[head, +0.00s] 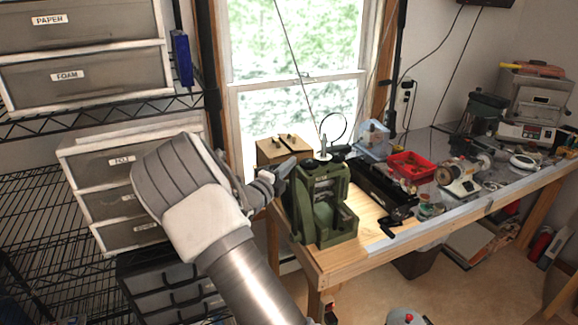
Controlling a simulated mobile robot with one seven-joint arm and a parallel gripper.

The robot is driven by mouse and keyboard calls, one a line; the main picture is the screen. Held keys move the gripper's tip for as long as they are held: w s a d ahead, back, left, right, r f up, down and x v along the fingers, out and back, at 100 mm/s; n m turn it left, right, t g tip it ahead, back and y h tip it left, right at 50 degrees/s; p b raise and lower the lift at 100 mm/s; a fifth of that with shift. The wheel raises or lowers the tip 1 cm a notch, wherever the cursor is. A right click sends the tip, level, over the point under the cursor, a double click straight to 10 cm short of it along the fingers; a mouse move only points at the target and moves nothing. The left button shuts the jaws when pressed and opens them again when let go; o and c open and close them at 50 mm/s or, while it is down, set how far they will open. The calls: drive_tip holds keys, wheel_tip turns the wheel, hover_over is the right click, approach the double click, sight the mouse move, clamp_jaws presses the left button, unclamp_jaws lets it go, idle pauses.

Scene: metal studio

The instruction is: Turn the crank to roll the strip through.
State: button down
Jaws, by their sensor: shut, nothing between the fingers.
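A green metal machine (325,207) with a screw post on top stands at the front left corner of the wooden workbench. I take it for the rolling mill. My gripper (283,172) is shut and empty at the upper left side of this machine. I cannot tell whether it touches it. A long black device (380,192) lies right of the green machine, with a dark handle-like part (383,226) at its front end. I cannot make out which part is the crank. I cannot make out the strip.
The workbench (345,257) also holds a wooden box (284,149) behind my gripper, a red tray (410,166), a clear blue-lidded box (374,134) and a white bench motor (459,179). Drawer units (110,165) on a wire rack stand at the left.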

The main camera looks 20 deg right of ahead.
drive_tip(key=s+d+r+b, duration=0.2)
drive_tip(key=s+d+r, duration=0.6)
drive_tip(key=r, duration=0.3)
drive_tip(key=shift+d, duration=0.2)
